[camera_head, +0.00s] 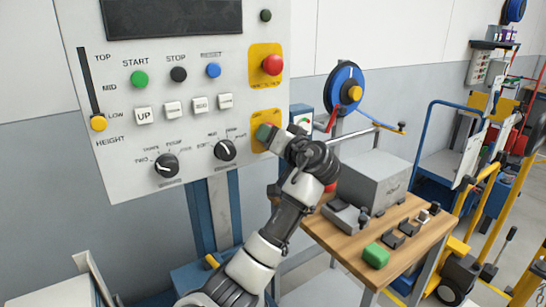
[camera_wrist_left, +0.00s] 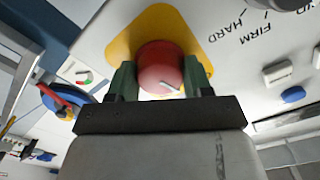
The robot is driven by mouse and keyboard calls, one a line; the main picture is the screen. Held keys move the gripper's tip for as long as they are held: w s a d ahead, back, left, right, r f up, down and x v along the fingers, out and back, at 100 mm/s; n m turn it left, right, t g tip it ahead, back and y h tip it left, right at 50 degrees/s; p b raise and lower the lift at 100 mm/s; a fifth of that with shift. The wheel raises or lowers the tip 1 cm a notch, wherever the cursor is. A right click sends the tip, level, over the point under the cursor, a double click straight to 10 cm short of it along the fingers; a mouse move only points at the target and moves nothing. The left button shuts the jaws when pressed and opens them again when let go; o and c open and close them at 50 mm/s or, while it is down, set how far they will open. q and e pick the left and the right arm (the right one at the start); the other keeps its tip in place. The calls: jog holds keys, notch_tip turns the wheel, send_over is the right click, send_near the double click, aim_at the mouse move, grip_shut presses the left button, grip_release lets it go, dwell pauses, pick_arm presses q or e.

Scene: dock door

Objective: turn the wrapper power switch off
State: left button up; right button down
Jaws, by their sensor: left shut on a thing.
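The wrapper control panel (camera_head: 190,110) is a pale upright board with buttons and knobs. At its lower right is a yellow plate (camera_head: 258,118), mostly covered by my left gripper (camera_head: 268,134) in the head view. In the left wrist view the yellow plate (camera_wrist_left: 125,40) carries a round red knob (camera_wrist_left: 160,66) with a small pale mark near its lower edge. My left gripper (camera_wrist_left: 160,84) has its green-tipped fingers on both sides of this red knob and is shut on it. The knob is hidden in the head view. My right gripper is not in view.
A red mushroom button (camera_head: 272,64) on another yellow plate sits above the gripper. Dial knobs (camera_head: 225,150) sit left of it.

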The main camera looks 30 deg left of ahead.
pick_arm(q)
jog(key=shift+n+b, duration=3.3)
jog(key=shift+b, duration=0.5)
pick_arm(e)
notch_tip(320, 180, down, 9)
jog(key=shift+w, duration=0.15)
pick_arm(q)
jog(key=o, duration=0.9)
jog(key=b+v, duration=0.1)
jog(key=v, duration=1)
jog(key=shift+w, duration=0.1)
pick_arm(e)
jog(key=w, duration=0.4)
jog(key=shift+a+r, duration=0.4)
